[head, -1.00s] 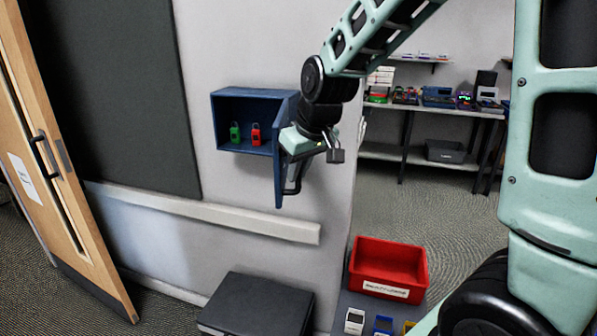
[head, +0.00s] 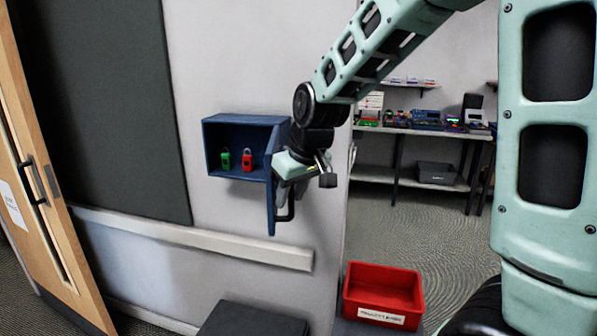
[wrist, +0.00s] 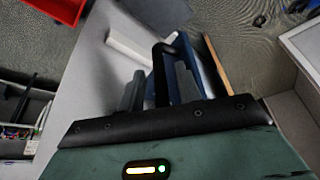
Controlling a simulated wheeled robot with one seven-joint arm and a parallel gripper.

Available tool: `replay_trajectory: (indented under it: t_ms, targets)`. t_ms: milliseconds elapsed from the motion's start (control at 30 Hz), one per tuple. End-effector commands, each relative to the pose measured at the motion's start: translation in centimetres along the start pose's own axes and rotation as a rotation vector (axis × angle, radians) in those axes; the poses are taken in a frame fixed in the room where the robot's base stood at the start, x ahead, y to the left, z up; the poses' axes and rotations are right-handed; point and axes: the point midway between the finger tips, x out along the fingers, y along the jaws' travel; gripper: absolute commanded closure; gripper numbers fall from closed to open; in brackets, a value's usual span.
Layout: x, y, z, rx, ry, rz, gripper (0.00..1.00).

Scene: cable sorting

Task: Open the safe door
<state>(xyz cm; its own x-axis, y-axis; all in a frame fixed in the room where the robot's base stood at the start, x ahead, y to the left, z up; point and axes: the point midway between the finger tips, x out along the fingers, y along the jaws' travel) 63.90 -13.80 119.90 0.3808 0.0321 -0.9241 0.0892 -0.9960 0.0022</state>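The blue safe (head: 213,165) is a box on the wall, and its front is open. Its blue door (head: 270,205) stands swung out at the right side, steeply angled to the wall. The dark door handle (head: 290,208) is on the door's right face and shows as a black loop in the wrist view (wrist: 160,75). My gripper (head: 284,192) is at the handle. In the wrist view its grey fingers (wrist: 158,90) are apart, with the handle bar between them and narrow gaps seemingly beside it. The fingertips are partly hidden in the head view.
A green padlock (head: 225,160) and a red padlock (head: 247,160) stand inside the safe. A red bin (head: 383,285) and a dark box (head: 250,320) are below. A wall rail (head: 195,238) runs under the safe. A wooden door (head: 40,200) is at left.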

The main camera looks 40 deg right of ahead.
Motion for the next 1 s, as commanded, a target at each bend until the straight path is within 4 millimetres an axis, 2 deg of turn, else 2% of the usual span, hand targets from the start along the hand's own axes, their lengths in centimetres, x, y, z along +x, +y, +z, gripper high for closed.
replay_trajectory:
  t_ms: [167,500,700,833,1000]
  targets:
    - [-2.8,0.0,-0.1,-0.001,0.009,0.002,0.66]
    - [-10.8,0.1,-0.1,0.001,0.01,0.002,0.66]
    - [-14.6,0.1,0.0,0.001,0.007,0.002,0.66]
    - [-16.1,0.1,-0.1,0.002,0.005,0.002,0.66]
    - [-16.9,0.1,0.0,0.002,0.004,0.002,0.66]
